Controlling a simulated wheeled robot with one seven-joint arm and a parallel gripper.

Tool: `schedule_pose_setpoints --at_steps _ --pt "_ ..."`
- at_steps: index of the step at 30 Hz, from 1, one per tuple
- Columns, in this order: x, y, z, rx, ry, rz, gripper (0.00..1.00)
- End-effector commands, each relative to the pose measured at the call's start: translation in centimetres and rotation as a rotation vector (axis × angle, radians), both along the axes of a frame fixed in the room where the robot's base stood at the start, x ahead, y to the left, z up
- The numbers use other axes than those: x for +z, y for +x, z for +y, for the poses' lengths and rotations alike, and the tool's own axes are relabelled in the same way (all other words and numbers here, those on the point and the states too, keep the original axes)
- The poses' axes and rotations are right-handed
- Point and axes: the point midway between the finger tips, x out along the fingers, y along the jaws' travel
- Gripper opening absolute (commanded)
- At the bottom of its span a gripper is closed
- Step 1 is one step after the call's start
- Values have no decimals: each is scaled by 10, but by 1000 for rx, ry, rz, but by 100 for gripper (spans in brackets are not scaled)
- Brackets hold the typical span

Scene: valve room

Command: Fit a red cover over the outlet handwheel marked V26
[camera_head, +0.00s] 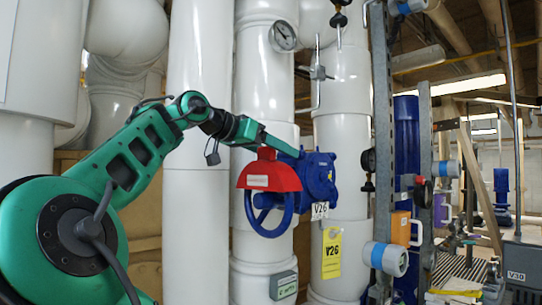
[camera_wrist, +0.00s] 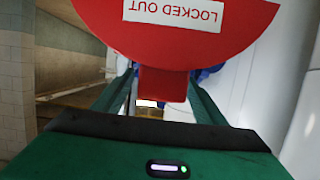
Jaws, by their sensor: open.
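A red cover (camera_head: 268,177) with a white label sits over the upper part of the blue handwheel (camera_head: 270,232). The wheel's lower rim shows below it. The wheel is on a blue valve body (camera_head: 319,180) with a V26 tag (camera_head: 320,211). My gripper (camera_head: 282,146) is at the top of the cover. In the wrist view the cover (camera_wrist: 245,18) reads LOCKED OUT, and its red tab (camera_wrist: 162,85) lies between my two open fingers, with gaps on both sides. Whether the cover fully seats on the wheel is hidden.
A yellow V26 tag (camera_head: 332,253) hangs on the white pipe below the valve. White pipes stand behind and left of the wheel. A pressure gauge (camera_head: 283,37) is above. A grey steel upright (camera_head: 383,140) stands to the right. A box marked V30 (camera_head: 515,272) is at far right.

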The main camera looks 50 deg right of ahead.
Motion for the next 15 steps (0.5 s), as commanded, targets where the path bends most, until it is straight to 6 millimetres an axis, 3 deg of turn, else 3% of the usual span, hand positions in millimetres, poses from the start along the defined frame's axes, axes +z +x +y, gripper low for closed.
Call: schedule_pose_setpoints --at_steps 5,15 --pt "6 5 19 1 -4 2 65" --pt "24 20 76 0 -4 1 65"
